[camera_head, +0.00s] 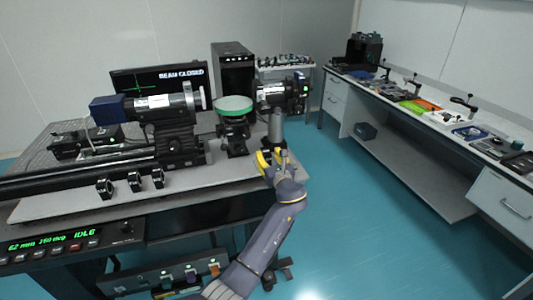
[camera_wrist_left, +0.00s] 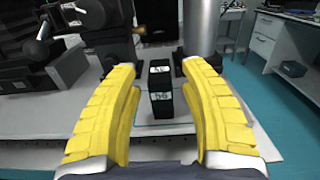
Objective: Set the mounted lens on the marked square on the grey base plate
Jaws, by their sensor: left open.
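The mounted lens (camera_wrist_left: 160,88) looks like a narrow black block with white labels on its top in the left wrist view. It stands upright on the grey base plate (camera_wrist_left: 245,125), within a thin dark outline of the marked square (camera_wrist_left: 141,121). My left gripper (camera_wrist_left: 160,105) is open, with its yellow fingers on either side of the lens and a visible gap to each. In the head view my left gripper (camera_head: 268,159) is at the right end of the plate, and I cannot make out this lens there. My right gripper is not in view.
Several black ring mounts (camera_head: 134,181) stand along the plate's front. A silver post (camera_head: 276,127) rises just behind my gripper; a round green-topped stand (camera_head: 234,106) is to its left. A side bench (camera_head: 440,120) runs along the right, with open floor between.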

